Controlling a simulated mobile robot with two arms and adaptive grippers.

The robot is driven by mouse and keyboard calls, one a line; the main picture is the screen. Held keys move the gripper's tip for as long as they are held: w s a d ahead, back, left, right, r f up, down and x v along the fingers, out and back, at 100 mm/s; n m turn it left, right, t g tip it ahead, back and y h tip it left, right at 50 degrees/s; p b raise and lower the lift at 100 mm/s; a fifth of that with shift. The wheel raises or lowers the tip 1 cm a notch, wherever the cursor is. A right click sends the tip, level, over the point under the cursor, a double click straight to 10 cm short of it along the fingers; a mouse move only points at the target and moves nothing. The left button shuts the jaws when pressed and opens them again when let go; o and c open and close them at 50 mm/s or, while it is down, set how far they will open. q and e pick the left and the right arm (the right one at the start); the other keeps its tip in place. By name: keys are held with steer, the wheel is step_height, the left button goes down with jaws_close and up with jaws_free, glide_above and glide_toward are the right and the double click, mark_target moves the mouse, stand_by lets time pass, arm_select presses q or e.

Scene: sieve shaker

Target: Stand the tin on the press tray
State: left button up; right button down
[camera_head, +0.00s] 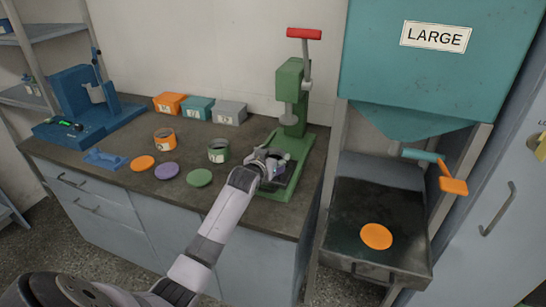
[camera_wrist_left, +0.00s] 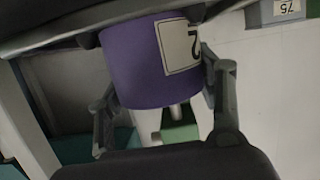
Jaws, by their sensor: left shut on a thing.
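The green hand press (camera_head: 290,95) with a red lever handle stands at the right end of the bench. Its green base, with the tray area (camera_head: 301,152), is partly covered by my left gripper (camera_head: 268,160). In the left wrist view a purple tin (camera_wrist_left: 140,72) with a white label sits between the fingers of my left gripper (camera_wrist_left: 163,108), which is shut on it. In the head view the gripper hides most of the tin, at the front of the press base. I cannot tell whether the tin touches the tray. My right gripper is not in view.
An orange tin (camera_head: 165,138) and a green-banded tin (camera_head: 218,151) stand left of the press, with orange, purple (camera_head: 167,170) and green lids (camera_head: 200,177) in front. A blue machine (camera_head: 85,100) stands far left. The teal LARGE hopper (camera_head: 420,70) is at right.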

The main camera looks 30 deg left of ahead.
arm_select(q)
steer(key=shift+f, duration=0.1)
steer(key=o, duration=1.2)
steer(key=shift+o, duration=0.2)
steer(key=v, duration=1.2)
